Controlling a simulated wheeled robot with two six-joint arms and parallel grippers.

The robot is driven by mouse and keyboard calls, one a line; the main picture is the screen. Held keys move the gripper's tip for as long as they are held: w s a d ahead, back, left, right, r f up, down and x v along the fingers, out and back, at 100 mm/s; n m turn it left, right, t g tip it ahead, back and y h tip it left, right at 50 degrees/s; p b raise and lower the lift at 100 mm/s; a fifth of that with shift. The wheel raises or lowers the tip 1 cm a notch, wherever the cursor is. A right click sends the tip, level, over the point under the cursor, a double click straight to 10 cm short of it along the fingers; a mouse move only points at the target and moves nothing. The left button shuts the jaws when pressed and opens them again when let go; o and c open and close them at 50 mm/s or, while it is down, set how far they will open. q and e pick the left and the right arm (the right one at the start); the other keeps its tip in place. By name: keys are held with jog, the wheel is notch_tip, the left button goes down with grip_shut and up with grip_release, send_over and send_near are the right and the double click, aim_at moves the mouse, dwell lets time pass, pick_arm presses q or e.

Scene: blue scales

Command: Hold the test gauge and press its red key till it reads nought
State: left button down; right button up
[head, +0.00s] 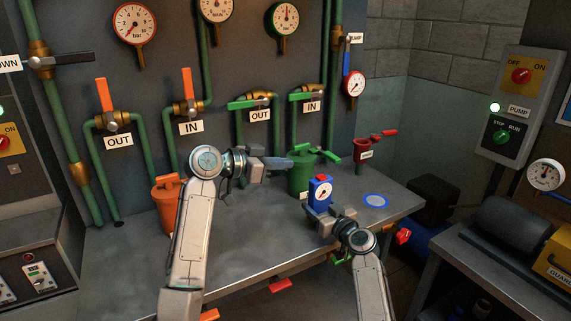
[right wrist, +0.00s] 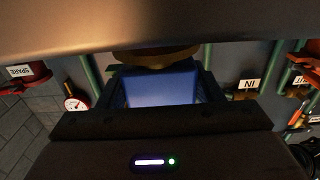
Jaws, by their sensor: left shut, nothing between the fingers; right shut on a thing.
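The test gauge (head: 321,197) is a blue block with a white round dial and a red key (head: 321,178) on top. My right gripper (head: 327,217) is shut on it and holds it upright over the bench. The dial faces the head camera, but its needle is too small to read. In the right wrist view the gauge's blue body (right wrist: 162,86) sits between the fingers. My left gripper (head: 283,163) is shut and empty, left of the gauge and slightly higher in the picture, apart from the red key.
A green can (head: 301,178) stands behind the gauge, close to my left gripper. An orange can (head: 166,212) stands left. A red funnel-shaped fitting (head: 364,151), labelled SPARE, and valved pipes line the back.

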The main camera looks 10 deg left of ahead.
jog(key=o, duration=1.3)
